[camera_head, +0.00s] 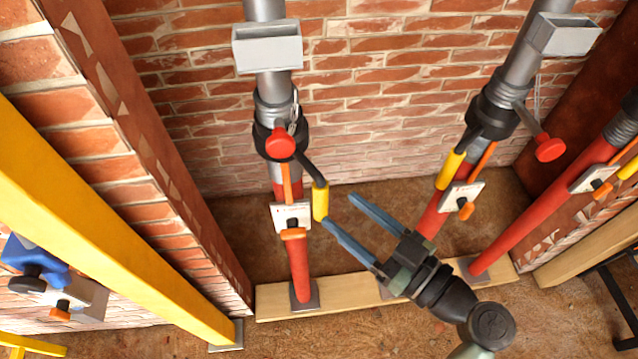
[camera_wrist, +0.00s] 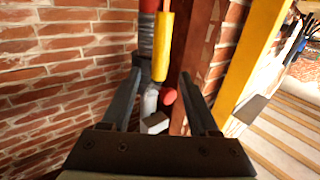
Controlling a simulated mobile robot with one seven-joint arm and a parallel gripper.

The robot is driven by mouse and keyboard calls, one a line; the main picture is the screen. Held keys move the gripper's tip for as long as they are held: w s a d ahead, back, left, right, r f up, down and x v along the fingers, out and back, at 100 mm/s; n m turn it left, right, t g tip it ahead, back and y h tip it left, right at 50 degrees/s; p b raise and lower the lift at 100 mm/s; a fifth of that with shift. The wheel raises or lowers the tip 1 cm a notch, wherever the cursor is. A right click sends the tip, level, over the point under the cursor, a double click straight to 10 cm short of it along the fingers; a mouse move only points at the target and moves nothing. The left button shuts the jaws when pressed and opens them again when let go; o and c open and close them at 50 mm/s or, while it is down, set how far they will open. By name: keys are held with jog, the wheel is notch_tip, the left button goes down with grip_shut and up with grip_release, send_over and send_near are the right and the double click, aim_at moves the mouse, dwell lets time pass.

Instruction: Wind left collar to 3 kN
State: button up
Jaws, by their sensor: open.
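The left prop has a black collar (camera_head: 268,138) with a red ball-ended lever (camera_head: 280,144) and a yellow-sleeved handle (camera_head: 320,202) angled down to the right. Below it, a white gauge plate (camera_head: 291,215) with orange parts sits on the red tube (camera_head: 298,262); its reading is too small to tell. My gripper (camera_head: 341,209) is open and empty, its blue fingers pointing up-left, just right of the yellow handle. In the wrist view, the yellow handle (camera_wrist: 163,45) appears between the open fingers (camera_wrist: 163,88), with no clear contact. The red ball (camera_wrist: 168,96) shows lower between them.
A second prop stands right with its own black collar (camera_head: 488,115), yellow handle (camera_head: 449,170) and red ball (camera_head: 550,148). A third red prop (camera_head: 540,213) leans farther right. A yellow beam (camera_head: 120,225) crosses the left side. A timber sole plate (camera_head: 345,293) lies under the props; brick wall (camera_head: 380,80) behind.

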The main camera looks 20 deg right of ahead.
aim_at(326, 198)
jog(key=p+x, duration=0.1)
jog(key=x, duration=0.5)
jog(key=shift+w+a, duration=0.1)
jog(key=shift+w, duration=0.1)
jog(key=shift+c, duration=0.2)
grip_shut()
dwell(1.0)
